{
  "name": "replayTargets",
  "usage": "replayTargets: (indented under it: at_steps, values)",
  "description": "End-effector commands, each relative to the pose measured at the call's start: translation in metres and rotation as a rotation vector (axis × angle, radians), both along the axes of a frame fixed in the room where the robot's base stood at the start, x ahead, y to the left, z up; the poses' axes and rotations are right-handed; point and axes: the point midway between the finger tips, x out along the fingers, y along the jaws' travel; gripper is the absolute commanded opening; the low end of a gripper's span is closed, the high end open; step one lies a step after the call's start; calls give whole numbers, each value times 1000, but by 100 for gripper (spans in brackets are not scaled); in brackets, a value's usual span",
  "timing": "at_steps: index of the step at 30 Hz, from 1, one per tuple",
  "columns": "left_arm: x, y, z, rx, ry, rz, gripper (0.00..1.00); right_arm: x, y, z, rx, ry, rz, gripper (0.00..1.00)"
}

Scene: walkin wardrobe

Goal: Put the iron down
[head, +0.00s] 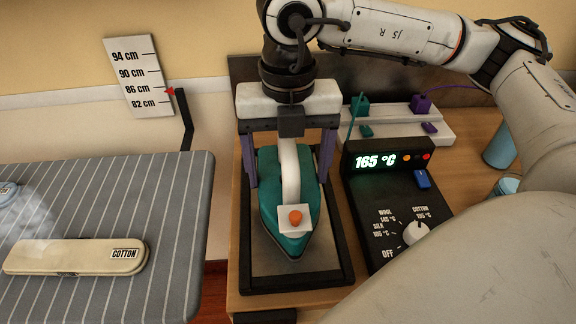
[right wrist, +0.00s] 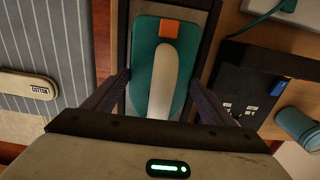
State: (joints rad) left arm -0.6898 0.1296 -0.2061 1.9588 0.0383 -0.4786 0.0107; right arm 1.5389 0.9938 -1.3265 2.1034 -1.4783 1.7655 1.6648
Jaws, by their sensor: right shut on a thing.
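The teal iron (head: 268,205) has a white handle and an orange button on a white block. It sits level on or just above a dark-framed iron rest (head: 342,262) with a grey plate; I cannot tell whether its sole touches. My right gripper (head: 289,180) comes down from above, with one purple finger on each side of the iron's rear part, shut on it. The right wrist view shows the iron (right wrist: 143,62) between the two fingers, within the dark frame of the rest. My left gripper is not in view.
A control box (head: 385,200) reading 165 °C stands close to the right of the rest. A striped ironing board (head: 170,220) with a beige COTTON case (head: 75,257) lies at left. A height scale (head: 137,78) is on the wall. A white strip with plugs (head: 395,122) stands behind.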

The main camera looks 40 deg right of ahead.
Motion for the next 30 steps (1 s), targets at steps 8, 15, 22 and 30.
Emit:
replayTargets:
  at_steps: [8, 15, 22, 30]
  values:
    - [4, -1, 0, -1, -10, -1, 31, 1, 0, -1, 2, -5, 0, 47]
    - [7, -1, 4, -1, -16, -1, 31, 0, 0, -2, 0, 0, 0, 96]
    - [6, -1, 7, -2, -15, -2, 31, 0, 0, 1, 0, 0, 0, 96]
    - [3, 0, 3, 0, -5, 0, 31, 1, 1, 43, 2, -6, -1, 96]
